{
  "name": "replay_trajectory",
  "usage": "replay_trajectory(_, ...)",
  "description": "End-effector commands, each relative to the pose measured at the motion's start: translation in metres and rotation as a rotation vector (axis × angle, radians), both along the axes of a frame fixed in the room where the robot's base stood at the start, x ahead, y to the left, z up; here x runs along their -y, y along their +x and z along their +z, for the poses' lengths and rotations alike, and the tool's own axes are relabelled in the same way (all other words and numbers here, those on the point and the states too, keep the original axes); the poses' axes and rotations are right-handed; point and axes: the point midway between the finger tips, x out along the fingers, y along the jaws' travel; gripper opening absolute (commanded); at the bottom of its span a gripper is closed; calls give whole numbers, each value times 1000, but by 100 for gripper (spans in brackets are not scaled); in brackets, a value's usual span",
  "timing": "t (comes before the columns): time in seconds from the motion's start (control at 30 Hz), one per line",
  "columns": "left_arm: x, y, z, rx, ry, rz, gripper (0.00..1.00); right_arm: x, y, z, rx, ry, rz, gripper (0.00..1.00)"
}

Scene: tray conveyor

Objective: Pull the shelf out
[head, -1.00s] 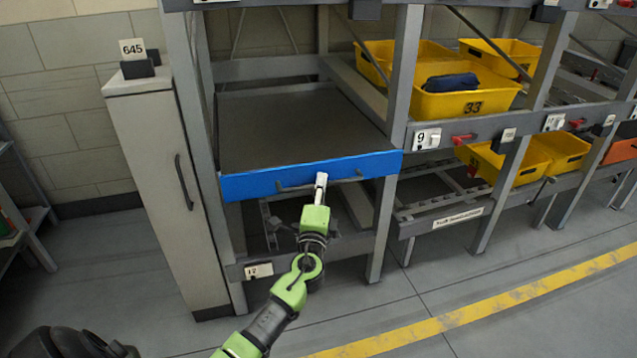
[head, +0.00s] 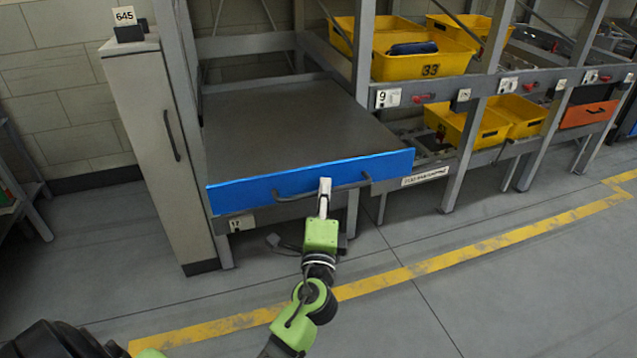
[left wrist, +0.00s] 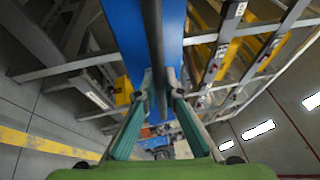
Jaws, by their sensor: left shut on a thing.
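The shelf (head: 285,128) is a flat dark grey board with a blue front panel (head: 250,193), in the middle of the head view. It sticks out well past the rack posts. A dark bar handle (head: 350,187) runs along the blue front. My left gripper (head: 325,186) is shut on the handle, near its middle. In the left wrist view the handle (left wrist: 154,40) runs between the two fingers (left wrist: 160,88) with the blue front (left wrist: 125,30) behind it. My right gripper is not in view.
A tall grey cabinet (head: 150,150) marked 645 stands close on the shelf's left. Yellow bins (head: 425,66) sit on the rack at right, with an orange front (head: 588,114) farther along. The floor in front is clear, with a yellow line (head: 430,265).

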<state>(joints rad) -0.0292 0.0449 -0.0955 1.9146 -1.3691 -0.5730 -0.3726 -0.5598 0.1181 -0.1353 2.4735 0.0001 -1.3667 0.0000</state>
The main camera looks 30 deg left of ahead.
Motion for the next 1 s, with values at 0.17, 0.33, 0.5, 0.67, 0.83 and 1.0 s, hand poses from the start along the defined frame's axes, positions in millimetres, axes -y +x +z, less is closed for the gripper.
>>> replay_trajectory(0.17, 10, -8, -1, -2, -1, -1, 0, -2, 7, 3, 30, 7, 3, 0)
replay_trajectory(0.33, 11, -9, -1, -1, 0, -1, 0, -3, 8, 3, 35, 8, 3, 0)
replay_trajectory(0.5, 11, -9, -1, -1, 0, 0, 0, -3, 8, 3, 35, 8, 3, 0)
replay_trajectory(0.67, 11, -9, -1, -1, 0, 0, 26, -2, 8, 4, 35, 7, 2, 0)
replay_trajectory(0.83, 11, -9, 0, -1, 0, 0, 26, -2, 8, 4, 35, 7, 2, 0)
replay_trajectory(1.0, 12, -11, -1, -1, 0, 0, 26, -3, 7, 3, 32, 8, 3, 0)
